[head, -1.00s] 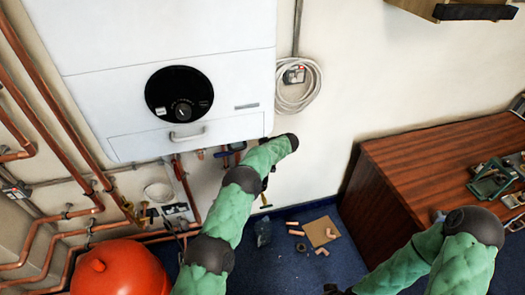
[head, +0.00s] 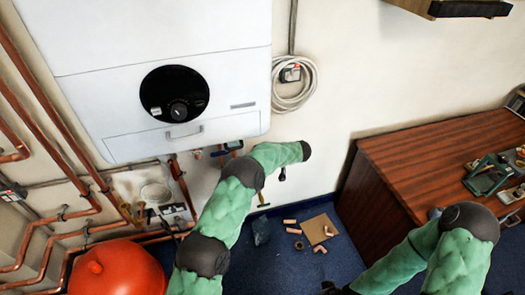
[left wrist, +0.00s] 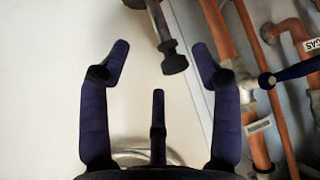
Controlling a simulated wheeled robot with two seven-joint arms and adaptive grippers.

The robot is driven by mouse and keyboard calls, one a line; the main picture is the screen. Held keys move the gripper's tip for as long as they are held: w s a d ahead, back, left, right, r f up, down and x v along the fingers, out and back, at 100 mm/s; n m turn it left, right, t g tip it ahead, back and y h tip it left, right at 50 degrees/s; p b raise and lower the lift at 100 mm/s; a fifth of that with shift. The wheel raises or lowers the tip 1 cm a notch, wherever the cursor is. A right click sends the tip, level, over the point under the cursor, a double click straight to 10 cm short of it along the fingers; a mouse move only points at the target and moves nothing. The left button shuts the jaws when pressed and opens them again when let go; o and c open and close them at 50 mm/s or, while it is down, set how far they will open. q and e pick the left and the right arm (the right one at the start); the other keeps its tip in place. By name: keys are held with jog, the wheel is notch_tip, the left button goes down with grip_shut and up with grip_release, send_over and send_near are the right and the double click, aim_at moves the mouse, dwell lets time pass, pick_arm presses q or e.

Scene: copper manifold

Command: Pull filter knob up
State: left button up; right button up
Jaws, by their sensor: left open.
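In the left wrist view, my left gripper (left wrist: 159,47) is open and empty. A dark knob-like end (left wrist: 174,63) on a grey stem shows between its fingers, nearer the right one; I cannot tell for sure that it is the filter knob, nor how far beyond the fingers it lies. In the head view, my left arm reaches below the white boiler (head: 90,95); its gripper is mostly hidden behind the arm. Blue-and-dark fittings (head: 226,148) sit under the boiler. Only a dark bit of my right gripper (head: 330,288) shows at the bottom edge.
Copper pipes (left wrist: 258,145) and a blue handle (left wrist: 297,71) stand right of the left gripper. A red tank (head: 118,270) is at the lower left. A wooden cabinet (head: 425,150) stands right. Copper pieces (head: 320,249) and a board (head: 319,228) lie on the blue floor.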

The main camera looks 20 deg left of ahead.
pick_arm(q)
jog(key=shift+s+d, duration=0.7)
jog(key=shift+d, duration=0.25)
jog(key=shift+s+d, duration=0.65)
jog(key=shift+d, duration=0.25)
jog(key=shift+f, duration=0.1)
